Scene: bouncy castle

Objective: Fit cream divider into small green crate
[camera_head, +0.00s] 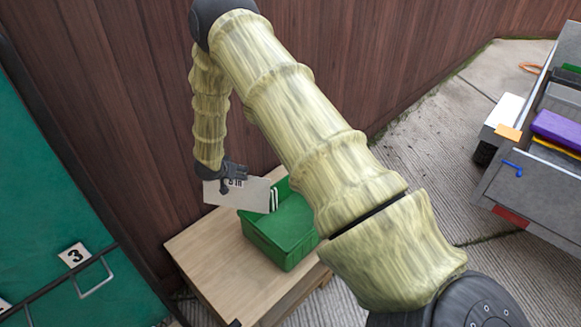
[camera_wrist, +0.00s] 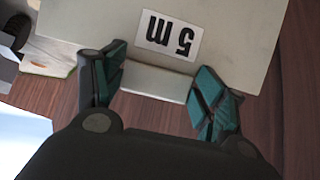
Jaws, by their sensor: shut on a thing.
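The cream divider (camera_head: 253,192) is a flat pale panel with a "5 m" label, which shows upside down in the wrist view (camera_wrist: 225,30). My gripper (camera_wrist: 158,80) is shut on the divider's edge, with one teal-padded finger on each side. In the head view my gripper (camera_head: 234,174) holds the divider on edge, at the left of the small green crate (camera_head: 283,246). The divider overlaps the crate's left part in the picture; I cannot tell whether they touch. White upright strips show at the crate's back left. My arm hides the crate's right side.
The crate stands on a light wooden table (camera_head: 205,253) by a brown plank wall (camera_head: 130,110). A teal panel (camera_head: 45,190) marked 3 is at left. A grey cart (camera_head: 530,200) with a purple item (camera_head: 556,130) is at right. The table's left part is bare.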

